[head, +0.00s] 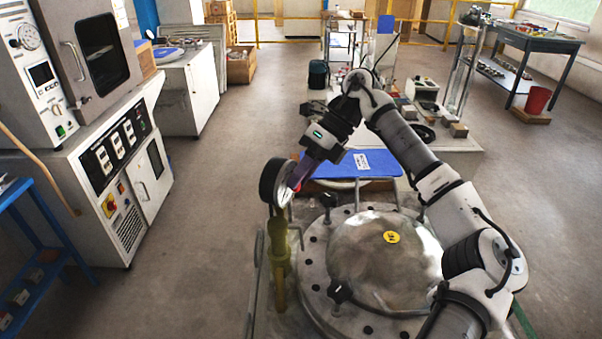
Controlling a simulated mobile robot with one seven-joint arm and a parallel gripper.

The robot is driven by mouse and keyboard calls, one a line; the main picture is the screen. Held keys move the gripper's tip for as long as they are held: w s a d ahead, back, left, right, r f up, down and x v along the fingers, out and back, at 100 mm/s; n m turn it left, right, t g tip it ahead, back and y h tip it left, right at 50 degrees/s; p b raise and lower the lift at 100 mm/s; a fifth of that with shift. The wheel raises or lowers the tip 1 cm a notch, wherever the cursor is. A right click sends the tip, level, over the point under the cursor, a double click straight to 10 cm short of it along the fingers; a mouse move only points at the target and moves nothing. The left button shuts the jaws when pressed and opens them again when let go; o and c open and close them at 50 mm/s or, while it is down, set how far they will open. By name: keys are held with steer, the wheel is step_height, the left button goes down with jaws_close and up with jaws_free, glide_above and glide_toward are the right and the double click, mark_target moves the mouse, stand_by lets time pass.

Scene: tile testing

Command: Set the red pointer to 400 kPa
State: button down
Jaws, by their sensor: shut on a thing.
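A round pressure gauge (272,181) with a dark case stands on a yellow-green pipe fitting (279,262) at the left of a metal vessel. It is seen edge-on, its pale face turned right, so I cannot read the dial or scale. My gripper (294,183) reaches down from the upper right to the gauge face. It is shut on the gauge's red pointer, though the fingers hide the pointer and its setting cannot be read. A small reddish patch shows beside the fingers.
The vessel's domed lid (385,262) with a yellow label and black clamp knobs lies below my arm. A blue board (358,163) lies behind the gauge. A grey oven cabinet (90,60) stands left. Open floor (205,210) lies between.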

steer(key=c, duration=1.3)
jaws_free()
steer(key=p+v, duration=0.2)
steer(key=v, duration=1.2)
steer(key=shift+a, duration=0.1)
